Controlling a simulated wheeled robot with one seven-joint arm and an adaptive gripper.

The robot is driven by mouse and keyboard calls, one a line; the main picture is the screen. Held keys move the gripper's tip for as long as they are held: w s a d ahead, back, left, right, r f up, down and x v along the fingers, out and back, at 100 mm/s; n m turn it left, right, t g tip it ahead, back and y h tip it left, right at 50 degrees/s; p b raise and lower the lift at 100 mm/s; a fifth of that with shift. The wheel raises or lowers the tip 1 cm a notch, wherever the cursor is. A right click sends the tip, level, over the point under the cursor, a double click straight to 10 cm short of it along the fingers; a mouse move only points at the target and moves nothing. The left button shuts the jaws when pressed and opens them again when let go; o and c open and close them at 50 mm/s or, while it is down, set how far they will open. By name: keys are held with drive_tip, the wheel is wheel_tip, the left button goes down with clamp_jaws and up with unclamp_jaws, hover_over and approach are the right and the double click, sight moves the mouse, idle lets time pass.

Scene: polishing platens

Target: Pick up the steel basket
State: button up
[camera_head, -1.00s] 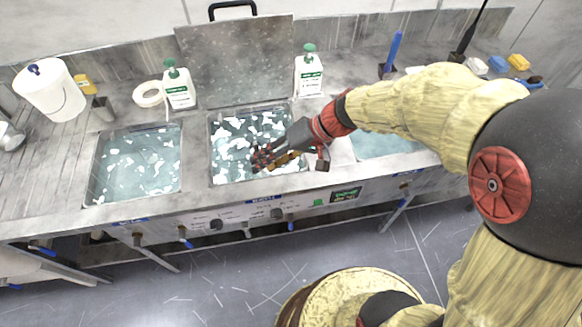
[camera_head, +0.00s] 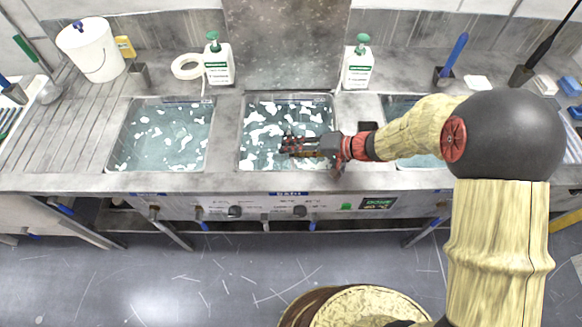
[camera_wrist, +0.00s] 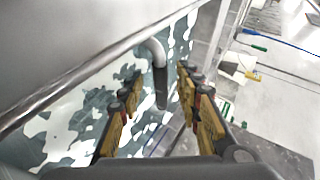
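My gripper (camera_head: 287,146) is over the middle water tank (camera_head: 238,150), pointing left in the head view. In the wrist view my gripper (camera_wrist: 160,88) is open, with yellow-padded fingers spread apart. A bent grey rod (camera_wrist: 158,72) shows between the fingers, over rippled water. I cannot tell whether it is part of the steel basket, or whether the fingers touch it. No whole steel basket can be made out in the head view; foam-like white patches and my gripper cover much of the middle tank.
A left tank (camera_head: 160,138) and a partly hidden right tank (camera_head: 397,108) flank the middle one. An upright steel panel (camera_head: 290,45) stands behind. Two pump bottles (camera_head: 218,65) (camera_head: 357,68), a tape roll (camera_head: 187,67) and a white bucket (camera_head: 92,52) stand along the back.

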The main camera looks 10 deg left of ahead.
drive_tip(key=shift+a+f, duration=0.25)
drive_tip(key=shift+a, duration=0.2)
drive_tip(key=shift+c, duration=0.4)
drive_tip(key=c, duration=0.8)
clamp_jaws()
drive_tip(key=shift+w+r, duration=0.1)
